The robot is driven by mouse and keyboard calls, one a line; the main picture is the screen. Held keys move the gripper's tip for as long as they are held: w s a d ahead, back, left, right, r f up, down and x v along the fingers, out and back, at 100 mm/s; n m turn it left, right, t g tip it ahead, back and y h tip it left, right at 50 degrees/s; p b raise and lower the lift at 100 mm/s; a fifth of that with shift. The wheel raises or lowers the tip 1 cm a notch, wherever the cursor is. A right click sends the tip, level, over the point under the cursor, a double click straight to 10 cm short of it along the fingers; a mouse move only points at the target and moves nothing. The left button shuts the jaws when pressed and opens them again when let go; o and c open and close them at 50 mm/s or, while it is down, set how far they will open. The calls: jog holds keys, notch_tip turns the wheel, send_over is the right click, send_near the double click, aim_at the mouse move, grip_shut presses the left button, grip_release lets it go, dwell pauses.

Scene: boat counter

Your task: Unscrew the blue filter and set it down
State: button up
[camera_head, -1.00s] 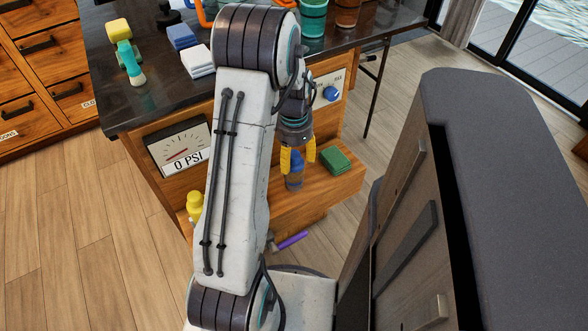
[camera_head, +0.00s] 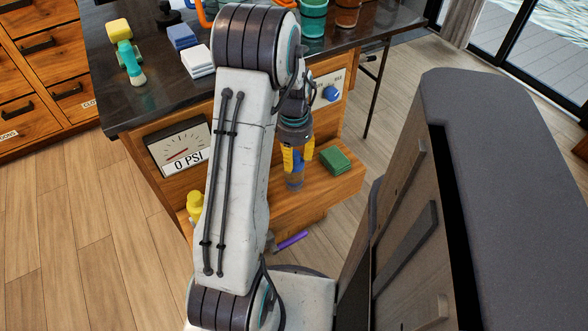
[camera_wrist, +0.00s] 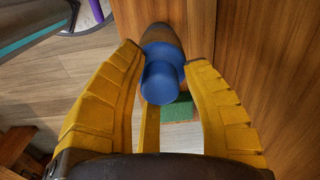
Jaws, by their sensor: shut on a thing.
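The blue filter (camera_head: 298,159) shows between the yellow fingers of my gripper (camera_head: 299,161) in the head view, above a greyish-brown cylindrical body (camera_head: 294,182) at the wooden ledge. In the wrist view the blue filter (camera_wrist: 160,82) has a round, stepped top, with the brownish body (camera_wrist: 161,36) beyond it. My gripper (camera_wrist: 163,60) has its fingers on either side of the blue part and is shut on it. Exactly where the fingers touch is hard to see. The joint between filter and body is partly hidden.
A green sponge (camera_head: 336,159) lies on the wooden ledge (camera_head: 348,184) right of the filter. A yellow bottle (camera_head: 195,207) stands left, partly behind my arm. A 0 PSI gauge (camera_head: 180,146) and blue knob (camera_head: 331,93) are on the counter front. A dark cabinet (camera_head: 480,200) stands right.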

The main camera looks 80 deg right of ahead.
jog(key=shift+f+n, duration=0.15)
jog(key=shift+n, duration=0.25)
jog(key=shift+a+n, duration=0.1)
jog(key=shift+n, duration=0.5)
jog(key=shift+n, duration=0.9)
jog(key=shift+n, duration=0.8)
jog(key=shift+n, duration=0.9)
